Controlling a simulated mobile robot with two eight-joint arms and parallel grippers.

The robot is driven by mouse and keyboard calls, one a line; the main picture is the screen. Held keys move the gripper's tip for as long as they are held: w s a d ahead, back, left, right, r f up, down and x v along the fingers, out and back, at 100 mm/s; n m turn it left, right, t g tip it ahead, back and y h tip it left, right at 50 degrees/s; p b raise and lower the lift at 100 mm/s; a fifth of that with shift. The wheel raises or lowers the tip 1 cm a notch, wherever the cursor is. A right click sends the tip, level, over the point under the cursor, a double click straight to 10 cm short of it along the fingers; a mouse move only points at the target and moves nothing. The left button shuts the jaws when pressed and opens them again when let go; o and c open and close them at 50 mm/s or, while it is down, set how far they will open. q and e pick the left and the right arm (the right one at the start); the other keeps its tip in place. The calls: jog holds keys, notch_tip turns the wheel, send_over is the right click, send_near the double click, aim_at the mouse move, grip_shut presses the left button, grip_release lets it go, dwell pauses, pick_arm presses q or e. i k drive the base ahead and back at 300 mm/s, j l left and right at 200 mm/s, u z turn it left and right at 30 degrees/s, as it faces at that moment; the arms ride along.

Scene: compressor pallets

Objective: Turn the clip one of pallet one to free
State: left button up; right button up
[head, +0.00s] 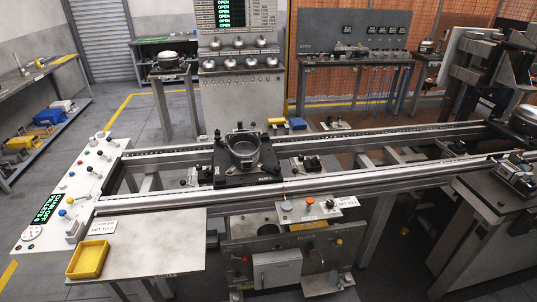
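A dark pallet (245,174) sits on the two-rail conveyor (160,202) near the middle of the head view. It carries a grey ring-shaped fixture (243,150) with an open centre. Small dark parts stand around the ring; they are too small to tell which is clip one or how it is turned. White lettering on the pallet's front edge is too small to read surely. Neither of my grippers is in view.
A white control panel (72,190) with coloured knobs stands at the left. A yellow tray (89,259) lies on the front-left metal table (165,250). A dark machine (485,75) stands at the right.

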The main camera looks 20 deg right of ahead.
aim_at(276, 170)
jog(key=i+l+u, duration=0.15)
jog(key=i+l, duration=0.2)
jog(key=i+l+u, duration=0.15)
jog(key=i+l, duration=0.15)
jog(key=i+l+u, duration=0.2)
jog(key=l, duration=0.25)
jog(key=i+l+u, duration=0.15)
jog(key=i+l, duration=0.2)
jog(key=l, duration=0.15)
